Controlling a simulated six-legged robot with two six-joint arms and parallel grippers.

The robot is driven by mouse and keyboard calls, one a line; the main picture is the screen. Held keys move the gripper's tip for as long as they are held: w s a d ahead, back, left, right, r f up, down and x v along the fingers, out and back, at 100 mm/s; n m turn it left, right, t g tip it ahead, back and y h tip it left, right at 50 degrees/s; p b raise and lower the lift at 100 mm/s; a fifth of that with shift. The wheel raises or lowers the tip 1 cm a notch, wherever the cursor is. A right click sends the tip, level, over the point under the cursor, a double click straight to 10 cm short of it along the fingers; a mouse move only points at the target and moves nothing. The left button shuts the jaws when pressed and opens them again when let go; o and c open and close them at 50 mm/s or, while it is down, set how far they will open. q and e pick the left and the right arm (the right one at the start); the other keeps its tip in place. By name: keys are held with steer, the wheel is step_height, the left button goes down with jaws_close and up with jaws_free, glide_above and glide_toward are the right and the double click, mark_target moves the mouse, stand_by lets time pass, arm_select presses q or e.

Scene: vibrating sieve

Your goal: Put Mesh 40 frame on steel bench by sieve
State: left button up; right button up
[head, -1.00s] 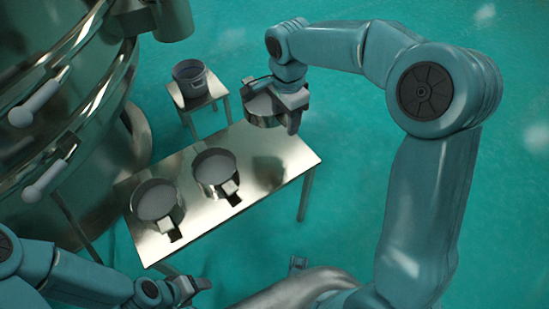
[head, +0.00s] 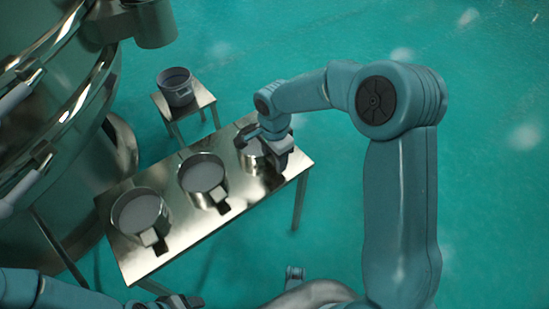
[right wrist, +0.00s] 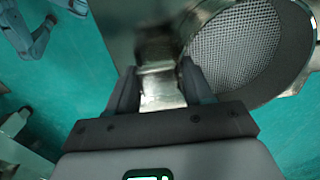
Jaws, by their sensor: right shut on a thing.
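My right gripper (head: 277,150) is shut on the tab handle of a round steel mesh frame (head: 252,157) at the right end of the steel bench (head: 238,203). In the right wrist view, the fingers (right wrist: 160,88) clasp the flat metal tab, and the coarse woven mesh of the frame (right wrist: 235,48) shows inside its rim. No label is readable, so I cannot tell its mesh number. The frame looks level, on or just above the bench top; I cannot tell if it touches. My left gripper (head: 182,301) is low at the bottom left, its jaws unclear.
Two similar round frames, one in the middle (head: 202,173) and one at the left (head: 138,211), stand on the bench with handles towards me. A grey bucket (head: 176,88) stands on a small table (head: 205,97) behind. The big steel sieve (head: 60,130) fills the left.

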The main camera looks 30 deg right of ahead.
steer(key=shift+f, duration=0.1)
steer(key=o, duration=1.1)
steer(key=shift+o, duration=0.2)
steer(key=shift+r, duration=0.5)
step_height(320, 180, up, 11)
steer(key=p, duration=0.4)
steer(key=shift+r, duration=0.15)
steer(key=shift+s, duration=0.1)
